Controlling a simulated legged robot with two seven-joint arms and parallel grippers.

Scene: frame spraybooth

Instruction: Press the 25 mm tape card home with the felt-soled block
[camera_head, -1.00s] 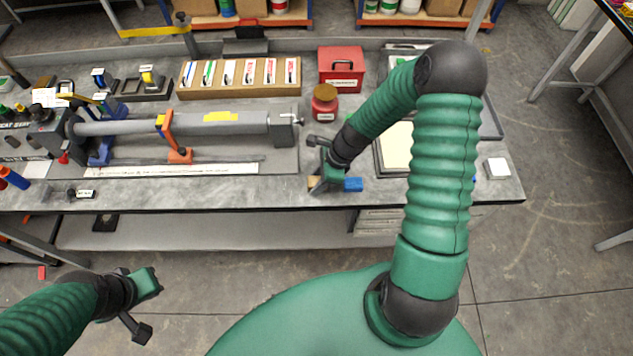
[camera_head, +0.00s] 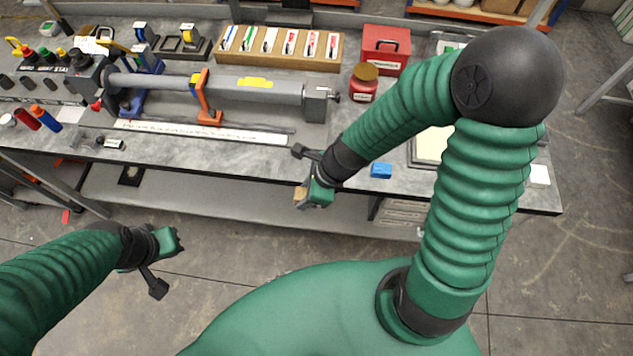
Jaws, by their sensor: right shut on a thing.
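My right gripper (camera_head: 306,194) is shut on a small tan block (camera_head: 299,197), most of which the jaws hide. It overlaps the bench's front edge in the head view; its height is unclear. I cannot tell which item is the 25 mm tape card. My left gripper (camera_head: 176,240) is low at the left, in front of the bench and apart from everything; its jaw opening is unclear.
A blue block (camera_head: 381,170) lies on the bench right of my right gripper. An orange clamp (camera_head: 206,100) stands at the tube. A red jar (camera_head: 364,82) and red box (camera_head: 386,48) stand behind. A white strip (camera_head: 200,132) lies before the tube.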

